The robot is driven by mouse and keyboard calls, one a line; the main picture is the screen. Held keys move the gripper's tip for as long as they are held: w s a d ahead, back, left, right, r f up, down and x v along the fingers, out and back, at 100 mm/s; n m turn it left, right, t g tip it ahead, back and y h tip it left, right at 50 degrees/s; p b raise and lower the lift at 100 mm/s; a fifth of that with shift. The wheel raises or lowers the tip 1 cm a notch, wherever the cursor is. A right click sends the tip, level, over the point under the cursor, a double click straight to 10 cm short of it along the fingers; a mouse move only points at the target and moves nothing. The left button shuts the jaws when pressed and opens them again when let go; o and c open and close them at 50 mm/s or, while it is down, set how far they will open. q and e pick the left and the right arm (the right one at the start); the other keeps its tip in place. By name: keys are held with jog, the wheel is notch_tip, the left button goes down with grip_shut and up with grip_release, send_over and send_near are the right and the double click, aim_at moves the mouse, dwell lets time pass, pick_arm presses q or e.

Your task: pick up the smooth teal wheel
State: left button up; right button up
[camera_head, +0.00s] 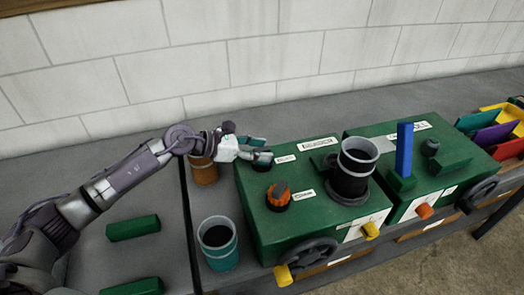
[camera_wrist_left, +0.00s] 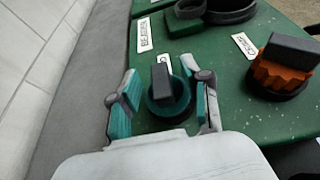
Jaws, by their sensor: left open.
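The smooth teal wheel (camera_wrist_left: 168,98) is a round teal knob with a dark grey bar across its top, mounted on a green box (camera_head: 315,215). In the head view the wheel (camera_head: 263,159) is partly covered by my left gripper (camera_head: 256,147). In the left wrist view my left gripper (camera_wrist_left: 163,100) is open, with one teal-padded finger on each side of the wheel. Small gaps show between fingers and wheel; I cannot tell whether the fingertips touch the box. My right gripper is in neither view.
An orange ribbed knob (camera_head: 278,197) sits close by on the same box, with a dark cylinder (camera_head: 351,174) beyond. A teal cup (camera_head: 218,243) and an orange cup (camera_head: 203,170) stand left of the box. A second green box (camera_head: 445,160) stands right.

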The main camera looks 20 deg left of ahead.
pick_arm(q)
jog(key=shift+w+d+f, duration=0.2)
jog(key=shift+w+d, duration=0.05)
jog(key=shift+d, duration=0.1)
jog(key=shift+s+a, duration=0.1)
jog(key=shift+c, duration=0.3)
grip_shut()
